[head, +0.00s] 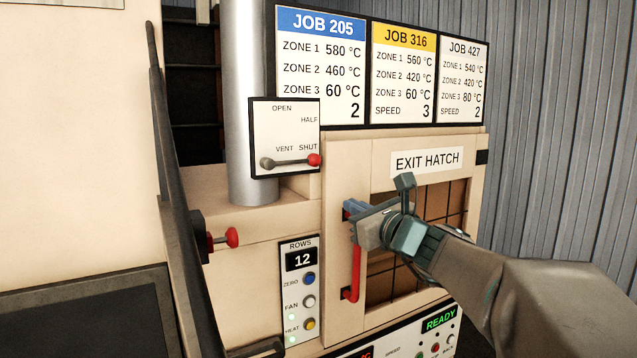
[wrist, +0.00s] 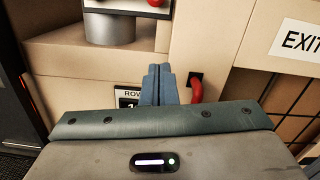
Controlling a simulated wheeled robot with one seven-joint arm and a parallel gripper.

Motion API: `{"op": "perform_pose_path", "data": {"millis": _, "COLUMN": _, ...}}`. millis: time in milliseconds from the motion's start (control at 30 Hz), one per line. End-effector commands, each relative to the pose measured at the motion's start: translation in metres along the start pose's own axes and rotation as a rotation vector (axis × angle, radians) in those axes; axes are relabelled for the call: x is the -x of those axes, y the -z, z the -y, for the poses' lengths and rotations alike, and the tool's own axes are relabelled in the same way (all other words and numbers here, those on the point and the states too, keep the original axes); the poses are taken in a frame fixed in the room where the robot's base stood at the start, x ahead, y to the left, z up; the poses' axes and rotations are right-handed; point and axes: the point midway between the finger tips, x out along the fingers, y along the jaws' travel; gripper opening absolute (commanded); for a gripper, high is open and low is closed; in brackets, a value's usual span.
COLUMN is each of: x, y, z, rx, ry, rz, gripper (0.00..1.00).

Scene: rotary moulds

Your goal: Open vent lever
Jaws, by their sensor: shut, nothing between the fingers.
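The vent lever (head: 290,162) is a grey bar with a red knob (head: 314,160) on a white plate. It lies about level, its pivot at the left and its knob at the right under the word SHUT. OPEN and HALF are printed higher on the plate. The red knob also shows at the top of the wrist view (wrist: 158,2), mostly cut off. My gripper (head: 350,208) is shut and empty, below and to the right of the lever, by the top of the red hatch handle (head: 354,268). In the wrist view its blue fingers (wrist: 158,84) are together.
The exit hatch (head: 420,210) with its dark grid window is behind my gripper. A silver pipe (head: 250,100) stands behind the vent plate. A red knob (head: 231,238) sticks out at the left. A ROWS panel (head: 299,290) with buttons is below. Job boards (head: 320,70) hang above.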

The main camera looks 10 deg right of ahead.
Motion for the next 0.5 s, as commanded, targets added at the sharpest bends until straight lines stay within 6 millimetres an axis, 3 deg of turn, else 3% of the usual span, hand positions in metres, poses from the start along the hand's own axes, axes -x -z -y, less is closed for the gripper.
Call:
{"op": "perform_pose_path", "data": {"millis": 167, "x": -0.019, "y": -0.001, "z": 0.0, "rx": -0.001, "ry": -0.002, "rz": -0.003, "gripper": 0.0}}
{"op": "perform_pose_path", "data": {"millis": 500, "x": -0.083, "y": -0.002, "z": 0.0, "rx": 0.0, "ry": -0.004, "rz": -0.002, "gripper": 0.0}}
